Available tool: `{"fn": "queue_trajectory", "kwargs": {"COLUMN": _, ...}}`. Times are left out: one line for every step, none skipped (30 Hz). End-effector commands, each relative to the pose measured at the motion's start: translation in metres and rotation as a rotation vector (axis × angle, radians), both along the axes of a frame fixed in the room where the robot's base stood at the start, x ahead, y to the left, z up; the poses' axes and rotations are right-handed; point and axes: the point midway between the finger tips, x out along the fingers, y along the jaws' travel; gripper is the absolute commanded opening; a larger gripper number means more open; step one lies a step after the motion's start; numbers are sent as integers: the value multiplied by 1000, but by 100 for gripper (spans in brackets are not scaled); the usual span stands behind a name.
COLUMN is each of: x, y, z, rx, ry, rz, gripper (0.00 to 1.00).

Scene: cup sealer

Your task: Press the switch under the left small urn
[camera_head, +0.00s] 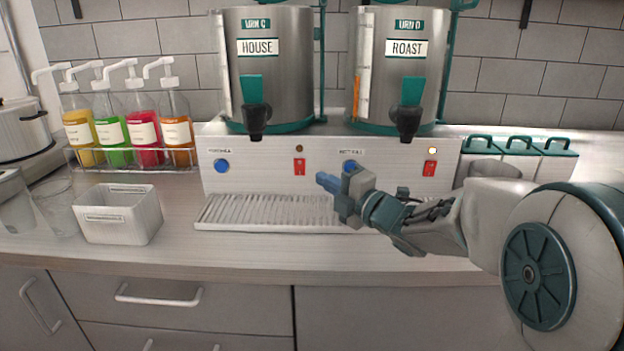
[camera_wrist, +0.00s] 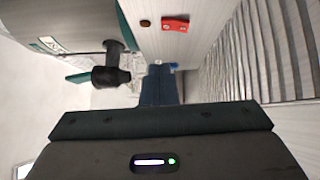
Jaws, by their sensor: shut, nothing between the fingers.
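The left small urn (camera_head: 275,70), labelled URN C HOUSE, stands on a white panel base. The red switch (camera_head: 299,167) sits on the panel below it, right of its black tap (camera_head: 255,118), with a dark indicator light (camera_head: 299,148) above. In the wrist view the red switch (camera_wrist: 175,24) and dark light (camera_wrist: 145,23) show beyond the fingers. My gripper (camera_head: 325,181) is shut and empty, its blue fingertips pointing left, slightly right of and below that switch in the head view. Contact with the panel is not visible. It also shows in the wrist view (camera_wrist: 158,72).
The right urn (camera_head: 405,65), labelled ROAST, has its own red switch (camera_head: 429,169) and a lit light (camera_head: 432,150). A blue button (camera_head: 221,166) is at the panel's left. A ribbed drip tray (camera_head: 275,212) lies below. Syrup bottles (camera_head: 110,125) and a white bin (camera_head: 118,216) stand left.

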Motion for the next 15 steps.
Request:
{"fn": "queue_trajectory", "kwargs": {"x": -9, "y": -5, "z": 1, "rx": -2, "ry": -2, "rz": 3, "gripper": 0}}
{"fn": "queue_trajectory", "kwargs": {"x": -13, "y": -9, "z": 2, "rx": -1, "ry": -2, "rz": 5, "gripper": 0}}
{"fn": "queue_trajectory", "kwargs": {"x": -18, "y": -13, "z": 3, "rx": -2, "ry": -3, "rz": 6, "gripper": 0}}
{"fn": "queue_trajectory", "kwargs": {"x": -21, "y": -16, "z": 3, "rx": -2, "ry": -1, "rz": 6, "gripper": 0}}
{"fn": "queue_trajectory", "kwargs": {"x": -24, "y": -19, "z": 3, "rx": 0, "ry": -1, "rz": 6, "gripper": 0}}
{"fn": "queue_trajectory", "kwargs": {"x": -27, "y": -22, "z": 4, "rx": 0, "ry": -2, "rz": 7, "gripper": 0}}
{"fn": "queue_trajectory", "kwargs": {"x": -29, "y": -24, "z": 4, "rx": -1, "ry": -2, "rz": 8, "gripper": 0}}
{"fn": "queue_trajectory", "kwargs": {"x": -31, "y": -26, "z": 4, "rx": -1, "ry": -2, "rz": 7, "gripper": 0}}
{"fn": "queue_trajectory", "kwargs": {"x": -33, "y": -29, "z": 4, "rx": -1, "ry": -1, "rz": 7, "gripper": 0}}
{"fn": "queue_trajectory", "kwargs": {"x": -34, "y": -30, "z": 4, "rx": 0, "ry": 0, "rz": 6, "gripper": 0}}
{"fn": "queue_trajectory", "kwargs": {"x": -34, "y": -31, "z": 4, "rx": 0, "ry": 0, "rz": 6, "gripper": 0}}
{"fn": "queue_trajectory", "kwargs": {"x": -35, "y": -32, "z": 5, "rx": 0, "ry": -1, "rz": 6, "gripper": 0}}
{"fn": "queue_trajectory", "kwargs": {"x": -35, "y": -32, "z": 5, "rx": 1, "ry": 0, "rz": 6, "gripper": 0}}
{"fn": "queue_trajectory", "kwargs": {"x": -35, "y": -33, "z": 5, "rx": 1, "ry": 0, "rz": 6, "gripper": 0}}
{"fn": "queue_trajectory", "kwargs": {"x": -35, "y": -33, "z": 5, "rx": 1, "ry": 0, "rz": 6, "gripper": 0}}
